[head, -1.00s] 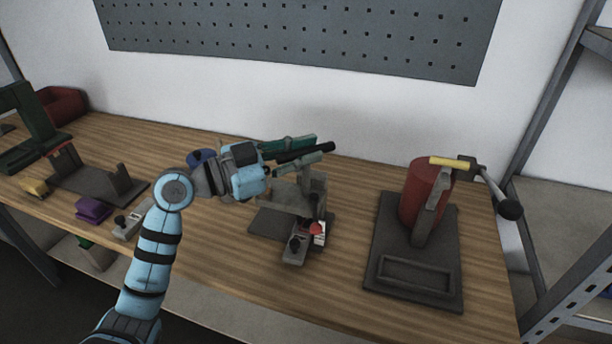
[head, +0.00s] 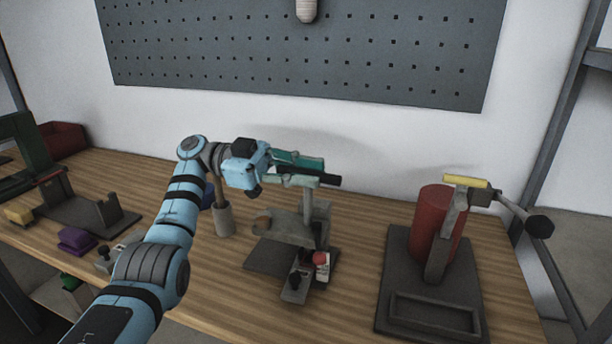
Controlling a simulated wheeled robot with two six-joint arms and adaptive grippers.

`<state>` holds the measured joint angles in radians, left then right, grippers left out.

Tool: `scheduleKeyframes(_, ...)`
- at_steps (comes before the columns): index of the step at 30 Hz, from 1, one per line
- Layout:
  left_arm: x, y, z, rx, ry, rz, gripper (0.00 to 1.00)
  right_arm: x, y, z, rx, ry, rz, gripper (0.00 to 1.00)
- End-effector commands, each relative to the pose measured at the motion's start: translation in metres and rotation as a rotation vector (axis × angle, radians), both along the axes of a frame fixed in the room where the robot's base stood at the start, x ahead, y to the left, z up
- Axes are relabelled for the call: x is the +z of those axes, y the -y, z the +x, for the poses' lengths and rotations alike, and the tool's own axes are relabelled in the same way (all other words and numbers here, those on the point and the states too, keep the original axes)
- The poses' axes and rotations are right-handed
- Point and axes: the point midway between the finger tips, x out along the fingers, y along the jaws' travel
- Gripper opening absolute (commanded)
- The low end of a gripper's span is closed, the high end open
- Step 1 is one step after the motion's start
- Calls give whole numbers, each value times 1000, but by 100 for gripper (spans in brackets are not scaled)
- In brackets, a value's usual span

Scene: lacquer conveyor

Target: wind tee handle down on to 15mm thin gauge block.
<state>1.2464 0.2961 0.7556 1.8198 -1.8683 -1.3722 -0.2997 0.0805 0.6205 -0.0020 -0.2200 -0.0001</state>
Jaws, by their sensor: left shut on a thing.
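A small grey press-like fixture (head: 286,229) stands mid-bench, with an upright post (head: 317,208). The tee handle (head: 333,181) is a dark bar at the top of the post, seen nearly end-on. My left gripper (head: 316,172) has its teal fingers shut on this bar, and they hide much of it. My right gripper is not in view.
A grey stand with a red cylinder (head: 434,225) and a black-knobbed lever (head: 540,226) is at right. A grey cup (head: 223,220) stands left of the fixture. Further left are a purple block (head: 75,240) and a grey bracket (head: 90,212). Bare wood lies around the fixture.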

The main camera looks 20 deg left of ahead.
Motion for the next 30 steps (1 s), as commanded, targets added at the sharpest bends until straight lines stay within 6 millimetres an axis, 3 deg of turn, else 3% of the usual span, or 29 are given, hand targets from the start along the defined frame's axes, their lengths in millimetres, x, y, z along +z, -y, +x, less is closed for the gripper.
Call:
scheduleKeyframes(19,-1,0,1,-54,-3,0,0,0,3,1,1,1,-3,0)
scheduleKeyframes(20,-1,0,1,-54,-3,0,16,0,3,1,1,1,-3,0)
scheduleKeyframes(23,-1,0,1,-54,-3,1,32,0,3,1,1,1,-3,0)
scheduleKeyframes(30,-1,0,1,-53,-3,0,34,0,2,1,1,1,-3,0)
